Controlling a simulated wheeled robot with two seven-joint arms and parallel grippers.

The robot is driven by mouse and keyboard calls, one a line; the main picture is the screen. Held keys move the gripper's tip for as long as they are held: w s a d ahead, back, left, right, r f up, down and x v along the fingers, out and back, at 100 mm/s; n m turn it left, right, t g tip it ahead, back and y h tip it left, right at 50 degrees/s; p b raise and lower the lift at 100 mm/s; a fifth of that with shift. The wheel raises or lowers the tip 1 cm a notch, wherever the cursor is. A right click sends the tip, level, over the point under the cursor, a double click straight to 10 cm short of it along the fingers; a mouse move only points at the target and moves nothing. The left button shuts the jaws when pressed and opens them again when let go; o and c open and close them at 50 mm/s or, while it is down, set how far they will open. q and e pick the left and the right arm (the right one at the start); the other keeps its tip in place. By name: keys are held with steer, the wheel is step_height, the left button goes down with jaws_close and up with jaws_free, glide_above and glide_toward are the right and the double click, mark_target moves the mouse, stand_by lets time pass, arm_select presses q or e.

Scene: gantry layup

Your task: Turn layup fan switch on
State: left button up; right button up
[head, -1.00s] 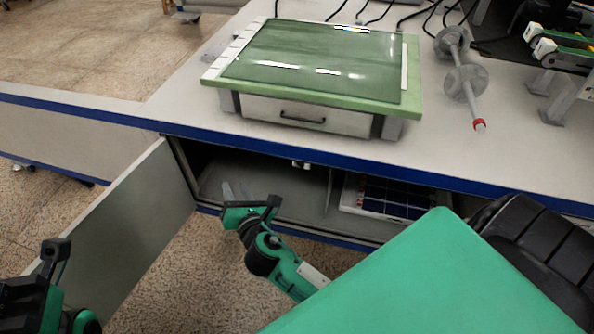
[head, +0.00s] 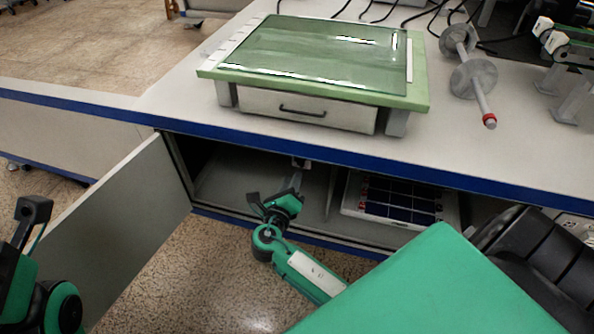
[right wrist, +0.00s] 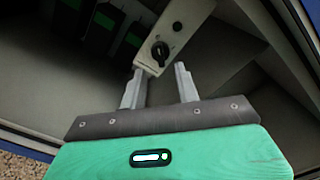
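The switch, a black rotary knob (right wrist: 160,50), sits on a light box (right wrist: 172,38) inside the cabinet, in the right wrist view. A smaller black button (right wrist: 177,26) is beside it. In the head view a small light part of the box (head: 301,163) shows under the worktop. My right gripper (right wrist: 160,80) is open, its two fingers apart just short of the knob, with nothing between them. In the head view my right gripper (head: 295,182) reaches into the open cabinet. My left arm shows at the lower left; its fingertips are out of view.
The cabinet door (head: 115,230) stands open at left. A tray with dark panels (head: 395,200) lies in the cabinet at right. A green-topped press (head: 315,60) with a drawer stands on the worktop (head: 180,105), whose blue edge overhangs the opening.

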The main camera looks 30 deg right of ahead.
mark_target(298, 164)
steer(key=b+x, duration=0.2)
steer(key=x, duration=0.4)
steer(key=shift+w+d, duration=0.1)
steer(key=shift+w, duration=0.05)
steer(key=shift+c, duration=0.2)
steer(key=c, duration=0.5)
